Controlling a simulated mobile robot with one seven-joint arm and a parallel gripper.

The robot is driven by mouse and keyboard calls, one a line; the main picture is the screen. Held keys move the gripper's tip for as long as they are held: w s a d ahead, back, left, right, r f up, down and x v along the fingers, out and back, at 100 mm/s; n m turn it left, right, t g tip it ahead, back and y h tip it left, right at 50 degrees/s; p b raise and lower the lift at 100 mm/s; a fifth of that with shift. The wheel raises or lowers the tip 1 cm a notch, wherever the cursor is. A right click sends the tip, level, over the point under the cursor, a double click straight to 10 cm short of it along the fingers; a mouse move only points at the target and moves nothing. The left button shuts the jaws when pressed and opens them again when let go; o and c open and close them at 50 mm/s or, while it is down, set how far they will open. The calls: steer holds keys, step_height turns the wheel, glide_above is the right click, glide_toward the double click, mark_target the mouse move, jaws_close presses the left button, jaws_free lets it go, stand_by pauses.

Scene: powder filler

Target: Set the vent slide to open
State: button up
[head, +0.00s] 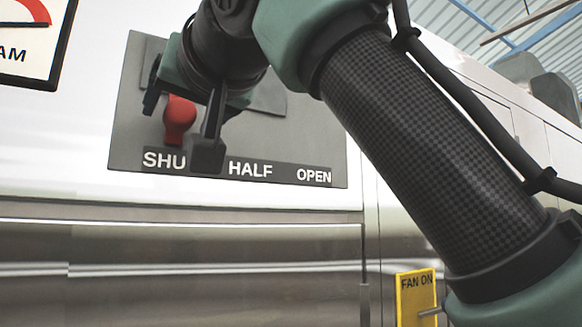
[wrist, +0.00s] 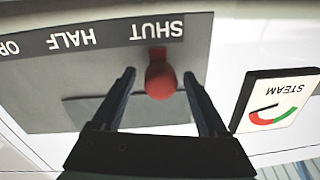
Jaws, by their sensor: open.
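The vent slide's red knob (head: 179,117) is at the SHUT label, at the left end of a grey panel (head: 325,162) marked SHUT, HALF and OPEN from left to right. My gripper (head: 180,148) is in front of the knob and hides part of the SHUT label in the head view. In the wrist view, which shows the panel upside down, the knob (wrist: 160,78) lies between the two spread fingers of my gripper (wrist: 160,82), with a gap on each side. The gripper is open and holds nothing.
A STEAM gauge (wrist: 277,99) is beside the panel, close to one finger in the wrist view. A yellow FAN ON plate (head: 416,298) with a small lever is at the lower right in the head view. The panel front toward OPEN is clear.

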jaws_close()
stand_by(0.3)
stand_by(1.1)
